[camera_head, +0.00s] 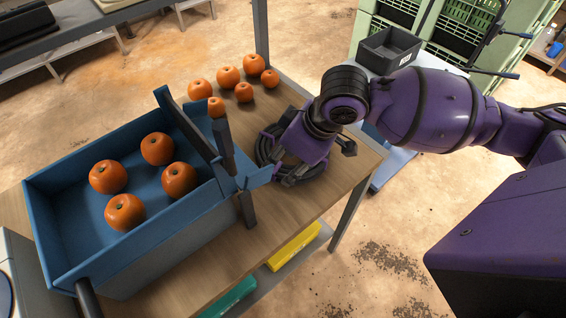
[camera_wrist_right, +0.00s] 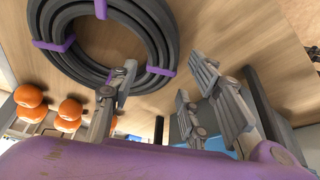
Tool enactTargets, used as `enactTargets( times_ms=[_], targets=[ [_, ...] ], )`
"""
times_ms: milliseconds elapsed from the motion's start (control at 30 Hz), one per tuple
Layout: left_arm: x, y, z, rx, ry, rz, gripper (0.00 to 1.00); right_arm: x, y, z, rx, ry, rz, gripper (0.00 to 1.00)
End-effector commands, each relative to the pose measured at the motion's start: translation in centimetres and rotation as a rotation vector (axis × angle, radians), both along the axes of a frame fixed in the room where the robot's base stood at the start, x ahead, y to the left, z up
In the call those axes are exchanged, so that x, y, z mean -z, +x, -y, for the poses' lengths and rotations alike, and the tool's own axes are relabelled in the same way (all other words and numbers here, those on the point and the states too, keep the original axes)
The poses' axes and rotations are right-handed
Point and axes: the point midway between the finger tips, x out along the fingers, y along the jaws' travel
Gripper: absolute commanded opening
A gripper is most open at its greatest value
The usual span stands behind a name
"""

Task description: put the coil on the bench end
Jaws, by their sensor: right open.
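The coil (camera_head: 264,150) is a black hose wound in rings with purple ties. It lies on the wooden bench (camera_head: 345,190), and my right gripper hides part of it in the head view. In the right wrist view the coil (camera_wrist_right: 105,35) fills the upper left. My right gripper (camera_head: 290,177) is over the coil's near right side in the head view. Its fingers (camera_wrist_right: 160,85) are spread apart in the wrist view, with one overlapping the coil's lower rim and the other clear of it. Whether they touch the coil I cannot tell. My left gripper is not in view.
A blue tray (camera_head: 60,190) with several oranges stands left of the coil, its dark upright parts close by. Several loose oranges (camera_head: 228,77) lie behind the coil. The bench's right end is mostly bare. A grey bin (camera_head: 388,50) stands beyond it.

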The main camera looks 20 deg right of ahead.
Motion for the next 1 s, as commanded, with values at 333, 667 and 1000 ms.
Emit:
enactTargets(
  times_ms=[333,667,1000],
  targets=[
    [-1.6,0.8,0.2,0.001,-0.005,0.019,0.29,-6.9,-2.0,1.9,0.002,-0.003,0.004,0.44],
    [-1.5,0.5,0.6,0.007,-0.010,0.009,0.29,-8.5,-2.7,2.4,0.001,0.000,-0.001,0.44],
    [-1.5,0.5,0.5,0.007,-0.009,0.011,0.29,-8.4,-2.7,2.3,0.001,0.000,-0.002,0.44]
  ],
)
